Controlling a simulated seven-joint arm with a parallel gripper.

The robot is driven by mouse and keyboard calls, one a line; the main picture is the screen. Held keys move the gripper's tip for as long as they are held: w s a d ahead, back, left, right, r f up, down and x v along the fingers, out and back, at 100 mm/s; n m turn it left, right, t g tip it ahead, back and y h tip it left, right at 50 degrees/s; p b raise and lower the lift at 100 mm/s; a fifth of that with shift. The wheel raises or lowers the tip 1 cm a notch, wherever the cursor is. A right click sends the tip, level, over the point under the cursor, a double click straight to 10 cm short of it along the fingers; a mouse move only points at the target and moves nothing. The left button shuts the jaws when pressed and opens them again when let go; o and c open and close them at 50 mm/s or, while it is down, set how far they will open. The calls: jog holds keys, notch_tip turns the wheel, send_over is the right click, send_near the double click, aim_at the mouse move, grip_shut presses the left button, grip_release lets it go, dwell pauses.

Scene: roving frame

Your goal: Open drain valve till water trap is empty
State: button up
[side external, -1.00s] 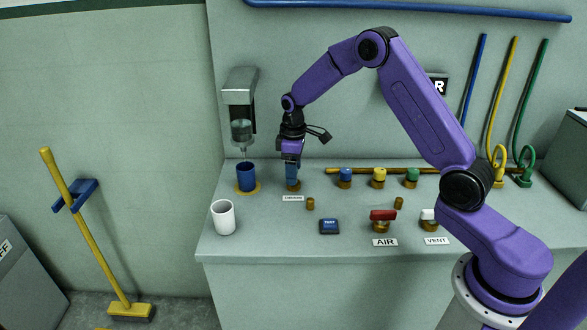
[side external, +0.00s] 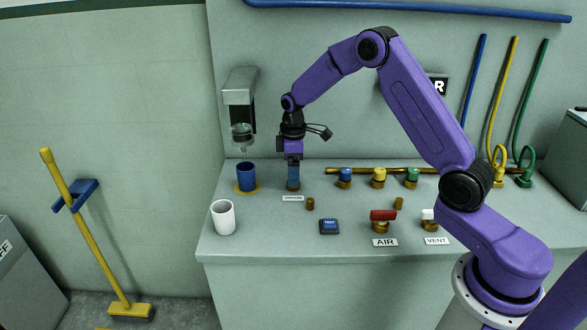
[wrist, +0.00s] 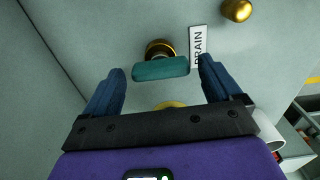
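The drain valve has a teal bar handle (wrist: 160,69) on a brass stem (wrist: 160,48), beside the DRAIN label (wrist: 199,46) in the wrist view. My gripper (wrist: 162,70) is open, with one blue finger on each side of the handle and visible gaps between. In the side view my gripper (side external: 293,186) points down at the valve and hides most of it. The clear water trap bowl (side external: 241,136) hangs under a grey housing (side external: 240,90). Its water level is too small to read surely. A blue cup (side external: 247,178) stands below it.
A white cup (side external: 223,217) stands at the bench's front left. A blue TEST button (side external: 329,226), the red AIR valve (side external: 382,216) and the white VENT valve (side external: 429,216) lie to the right. Blue, yellow and green capped fittings stand behind. Brass pegs (side external: 310,203) are nearby.

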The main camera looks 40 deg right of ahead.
jog(key=shift+r, duration=0.1)
notch_tip(320, 180, up, 17)
jog(key=shift+r, duration=0.15)
dwell(0.6)
dwell(0.3)
jog(key=s+a+n, duration=0.1)
jog(key=s+a, duration=0.5)
jog(key=s, duration=0.3)
jog(key=s+a+n, duration=0.1)
jog(key=s+a, duration=0.5)
jog(key=s, duration=0.2)
jog(key=s+d+f, duration=0.1)
jog(key=s+f, duration=0.1)
jog(key=s, duration=0.9)
jog(key=s+d+f+n, duration=0.1)
jog(key=s+d+f, duration=0.1)
jog(key=s, duration=0.9)
jog(key=shift+s+d+f, duration=0.15)
jog(key=shift+d+f, duration=0.1)
jog(key=shift+f, duration=0.4)
